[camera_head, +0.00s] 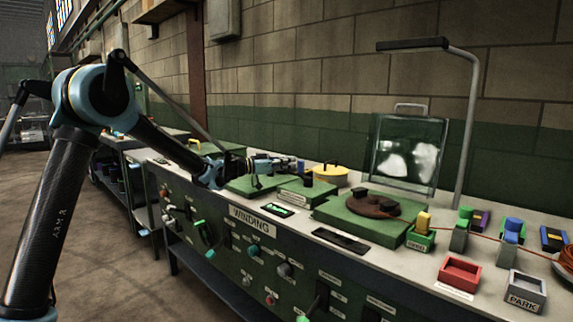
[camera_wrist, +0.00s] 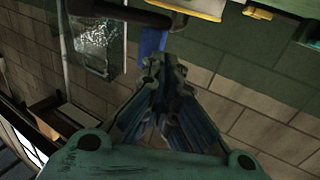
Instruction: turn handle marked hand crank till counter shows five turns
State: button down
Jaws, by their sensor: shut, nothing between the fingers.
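My gripper (camera_head: 296,165) is shut and empty, held above the green boxes on the bench in the head view. In the wrist view its closed fingers (camera_wrist: 165,65) point at the wall side. A green box with a dark upright knob (camera_head: 308,180) stands just below the gripper. I cannot tell whether this knob is the hand crank; no hand crank label is readable. A small black display with green marks (camera_head: 278,210) lies at the bench front above the WINDING sign (camera_head: 255,219). Its figures are too small to read. A dark bar (camera_wrist: 120,12) crosses above the fingertips in the wrist view.
A green base with a brown disc (camera_head: 372,203) stands right of the gripper. A glass panel (camera_head: 408,150) and lamp post (camera_head: 466,130) stand behind. A red tray (camera_head: 459,273) and grey PARK tray (camera_head: 522,290) are at right. Knobs and levers jut from the front panel.

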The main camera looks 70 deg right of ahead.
jog(key=v, duration=0.4)
jog(key=w+d+v, duration=0.1)
jog(key=v, duration=0.4)
jog(key=d+v, duration=0.1)
jog(key=v, duration=0.3)
jog(key=shift+w+a, duration=0.1)
jog(key=shift+w, duration=0.4)
dwell(1.3)
